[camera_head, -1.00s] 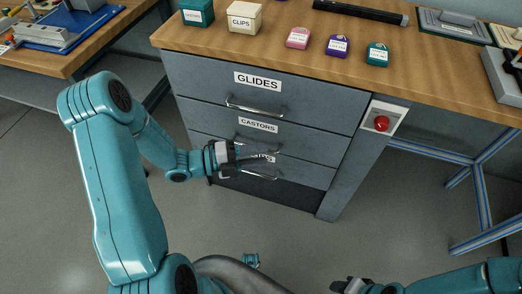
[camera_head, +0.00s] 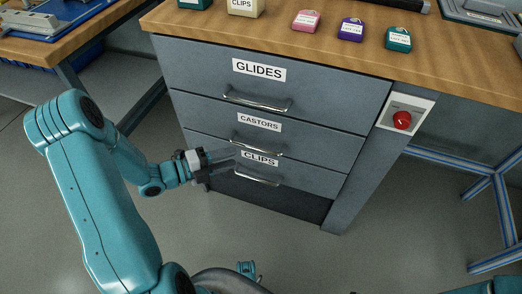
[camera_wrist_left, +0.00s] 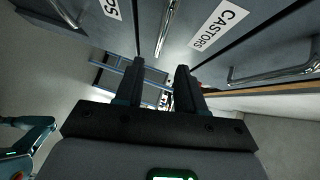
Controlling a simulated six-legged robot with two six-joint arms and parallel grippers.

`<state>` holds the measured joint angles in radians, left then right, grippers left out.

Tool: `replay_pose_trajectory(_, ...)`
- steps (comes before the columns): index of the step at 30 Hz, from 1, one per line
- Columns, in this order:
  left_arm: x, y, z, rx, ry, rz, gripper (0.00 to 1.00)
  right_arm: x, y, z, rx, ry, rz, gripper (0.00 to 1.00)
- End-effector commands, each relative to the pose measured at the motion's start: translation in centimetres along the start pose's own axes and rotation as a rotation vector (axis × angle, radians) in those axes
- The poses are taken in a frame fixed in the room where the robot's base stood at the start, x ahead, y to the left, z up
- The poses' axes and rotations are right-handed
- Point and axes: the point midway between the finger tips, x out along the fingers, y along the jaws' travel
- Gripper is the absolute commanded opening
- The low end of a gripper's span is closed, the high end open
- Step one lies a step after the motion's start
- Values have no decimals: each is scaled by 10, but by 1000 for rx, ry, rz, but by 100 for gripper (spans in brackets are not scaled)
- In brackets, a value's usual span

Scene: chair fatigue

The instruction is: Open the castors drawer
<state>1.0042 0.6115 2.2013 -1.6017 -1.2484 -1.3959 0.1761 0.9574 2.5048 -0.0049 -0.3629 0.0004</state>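The castors drawer (camera_head: 312,146) is the middle of three grey drawers, labelled CASTORS, and its front looks flush with the others. Its silver bar handle (camera_head: 256,149) runs below the label; it also shows in the wrist view, just beyond the fingertips. My left gripper (camera_head: 222,160) is in front of the drawers, left of and slightly below that handle. In the wrist view, the fingers of my left gripper (camera_wrist_left: 158,78) are apart with nothing between them. Its fingers look blurred in the head view. My right gripper is out of view; only part of that arm shows at the lower right.
The GLIDES drawer (camera_head: 330,95) is above and the CLIPS drawer (camera_head: 310,180) below, each with a bar handle. A red button (camera_head: 402,120) is on the cabinet's right. Small boxes stand on the wooden top (camera_head: 270,32). Open floor lies in front.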

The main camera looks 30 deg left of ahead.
Motion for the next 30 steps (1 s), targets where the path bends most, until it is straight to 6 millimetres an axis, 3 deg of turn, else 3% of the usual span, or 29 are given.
replay_pose_trajectory(6,56,2,0,1,6,-1,39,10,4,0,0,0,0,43)
replay_pose_trajectory(12,93,1,1,1,4,-1,39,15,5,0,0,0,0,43)
replay_pose_trajectory(18,109,0,2,0,1,1,39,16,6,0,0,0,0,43)
replay_pose_trajectory(26,110,0,2,0,0,1,39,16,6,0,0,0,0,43)
replay_pose_trajectory(27,110,0,2,0,0,1,32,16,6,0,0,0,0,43)
replay_pose_trajectory(30,110,0,2,0,0,1,0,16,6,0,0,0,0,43)
